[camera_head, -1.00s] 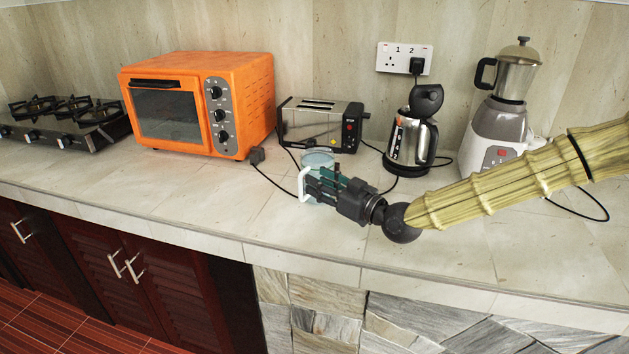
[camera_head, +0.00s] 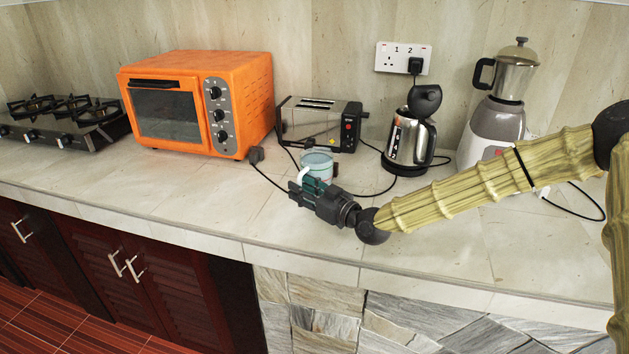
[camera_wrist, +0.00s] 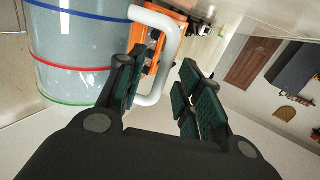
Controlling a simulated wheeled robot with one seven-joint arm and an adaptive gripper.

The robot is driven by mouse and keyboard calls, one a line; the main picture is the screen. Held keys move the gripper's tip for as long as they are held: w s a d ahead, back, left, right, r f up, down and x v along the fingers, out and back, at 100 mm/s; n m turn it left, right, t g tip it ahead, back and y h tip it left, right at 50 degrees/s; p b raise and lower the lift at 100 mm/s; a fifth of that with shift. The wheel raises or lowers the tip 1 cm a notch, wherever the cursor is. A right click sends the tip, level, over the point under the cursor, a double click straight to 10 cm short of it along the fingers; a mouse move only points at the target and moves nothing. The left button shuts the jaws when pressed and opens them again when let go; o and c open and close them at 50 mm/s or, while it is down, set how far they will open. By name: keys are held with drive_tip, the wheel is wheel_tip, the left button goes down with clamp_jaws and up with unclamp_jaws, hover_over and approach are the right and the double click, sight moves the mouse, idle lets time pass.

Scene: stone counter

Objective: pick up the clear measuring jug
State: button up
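The clear measuring jug (camera_head: 318,163) stands on the counter in front of the toaster, its lower part hidden behind my gripper in the head view. In the wrist view the jug (camera_wrist: 75,45) fills the upper left, with blue, red and green bands and a white handle (camera_wrist: 172,48). My gripper (camera_head: 300,188) is at the handle side of the jug, on its near side. In the wrist view my gripper (camera_wrist: 163,62) is open, with the handle showing between its dark green finger pads. A gap shows between the handle and the right pads; contact at the left finger is unclear.
The toaster (camera_head: 305,127) stands behind the jug and the orange oven (camera_head: 245,95) is to the left. The kettle (camera_head: 408,140) and blender (camera_head: 495,120) stand to the right. Black cords lie around the jug. The counter's front left is clear.

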drive_tip(key=shift+w+a, duration=0.45)
clamp_jaws()
drive_tip(key=shift+r, duration=0.2)
